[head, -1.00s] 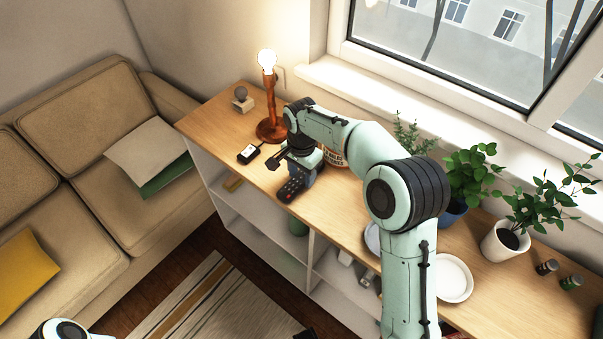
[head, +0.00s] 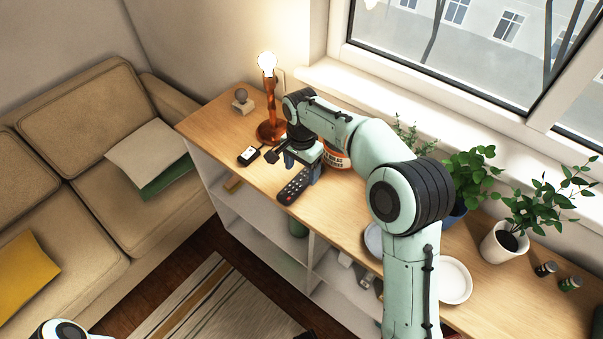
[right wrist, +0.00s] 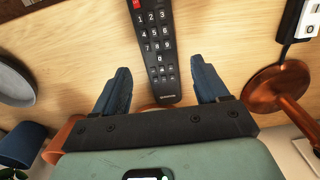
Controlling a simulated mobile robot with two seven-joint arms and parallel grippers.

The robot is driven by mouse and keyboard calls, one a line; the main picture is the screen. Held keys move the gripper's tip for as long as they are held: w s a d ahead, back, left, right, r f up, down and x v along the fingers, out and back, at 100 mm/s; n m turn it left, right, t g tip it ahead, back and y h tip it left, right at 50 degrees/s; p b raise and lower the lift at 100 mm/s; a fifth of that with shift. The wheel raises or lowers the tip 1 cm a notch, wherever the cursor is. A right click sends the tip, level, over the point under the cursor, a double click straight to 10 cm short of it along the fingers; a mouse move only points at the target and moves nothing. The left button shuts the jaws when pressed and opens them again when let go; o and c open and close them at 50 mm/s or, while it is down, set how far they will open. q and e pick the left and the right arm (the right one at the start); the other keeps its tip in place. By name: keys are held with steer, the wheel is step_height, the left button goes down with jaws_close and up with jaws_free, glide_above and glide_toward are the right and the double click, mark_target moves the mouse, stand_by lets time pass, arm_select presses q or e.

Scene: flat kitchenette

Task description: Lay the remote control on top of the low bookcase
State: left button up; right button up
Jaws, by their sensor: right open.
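The black remote control (head: 294,186) lies flat on the wooden top of the low bookcase (head: 215,125), near its front edge. In the right wrist view the remote (right wrist: 160,50) shows number keys and a red key, with its lower end between my right fingers. My right gripper (head: 302,168) is open, with its blue fingers apart on either side of the remote (right wrist: 162,88) and a visible gap to each. It is just above or behind the remote's near end. At the lower left a piece of my left arm shows, but its gripper does not.
A lit lamp (head: 271,130) and a small white-faced device (head: 248,155) stand left of the gripper. Plates (head: 455,280) and potted plants (head: 505,240) are to the right. A sofa (head: 80,150) is at left.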

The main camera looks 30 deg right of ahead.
mark_target(301, 180)
arm_select(q)
steer(key=shift+w+r+p, duration=0.2)
steer(key=shift+r+p, duration=0.2)
steer(key=shift+r, duration=0.1)
steer(key=shift+w+r+p, duration=0.15)
steer(key=shift+r+p, duration=0.2)
steer(key=shift+r, duration=0.1)
arm_select(e)
step_height(301, 180, up, 9)
steer(key=shift+f, duration=0.1)
